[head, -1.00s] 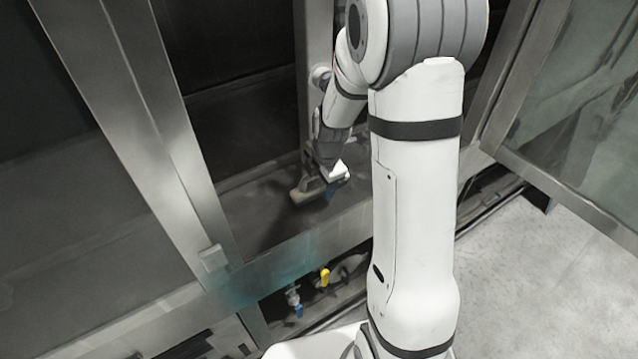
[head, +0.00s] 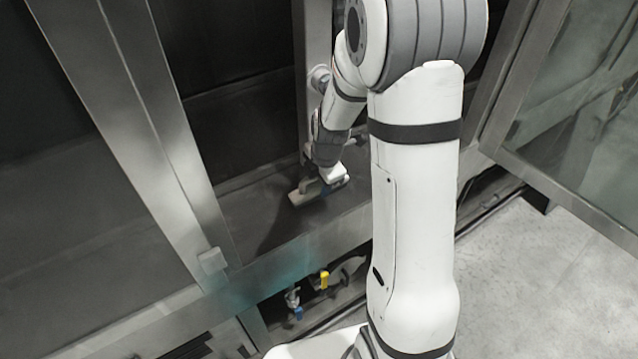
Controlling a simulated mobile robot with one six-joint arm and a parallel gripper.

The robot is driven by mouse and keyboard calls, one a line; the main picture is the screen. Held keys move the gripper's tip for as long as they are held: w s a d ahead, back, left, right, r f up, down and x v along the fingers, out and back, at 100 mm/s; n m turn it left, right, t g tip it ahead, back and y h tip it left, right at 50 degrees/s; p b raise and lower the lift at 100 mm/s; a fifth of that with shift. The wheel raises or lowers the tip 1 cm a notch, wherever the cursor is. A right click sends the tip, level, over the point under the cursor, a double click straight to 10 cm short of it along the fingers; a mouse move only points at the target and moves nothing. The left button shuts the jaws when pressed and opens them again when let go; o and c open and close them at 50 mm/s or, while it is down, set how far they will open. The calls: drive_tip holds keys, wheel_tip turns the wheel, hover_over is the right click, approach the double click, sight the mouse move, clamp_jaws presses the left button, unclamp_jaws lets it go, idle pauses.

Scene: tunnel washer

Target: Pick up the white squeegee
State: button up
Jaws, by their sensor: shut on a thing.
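The white squeegee (head: 308,194) is a small pale shape low inside the washer's dark opening. It lies at or just above the dark floor of the opening; I cannot tell whether it touches. My gripper (head: 322,184) reaches down into the opening and is shut on the squeegee. The fingers are small in the view, and my wrist and gripper hide part of the squeegee's right end.
A steel post (head: 165,140) stands left of the opening, and a steel sill (head: 290,245) runs along its front. Below are a yellow-handled valve (head: 324,279) and a blue one (head: 298,312). A glass door (head: 570,120) stands open at right. Pale floor (head: 530,280) lies clear.

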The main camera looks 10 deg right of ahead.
drive_tip(key=shift+r, duration=0.15)
drive_tip(key=shift+w+r, duration=0.1)
drive_tip(key=shift+r, duration=0.15)
drive_tip(key=shift+s+r+b, duration=0.2)
drive_tip(key=shift+r+b, duration=0.05)
drive_tip(key=shift+b, duration=0.25)
drive_tip(key=s+d+b, duration=0.2)
drive_tip(key=s, duration=0.6)
drive_tip(key=s+d+b, duration=0.3)
drive_tip(key=s, duration=0.6)
drive_tip(key=shift+d, duration=0.25)
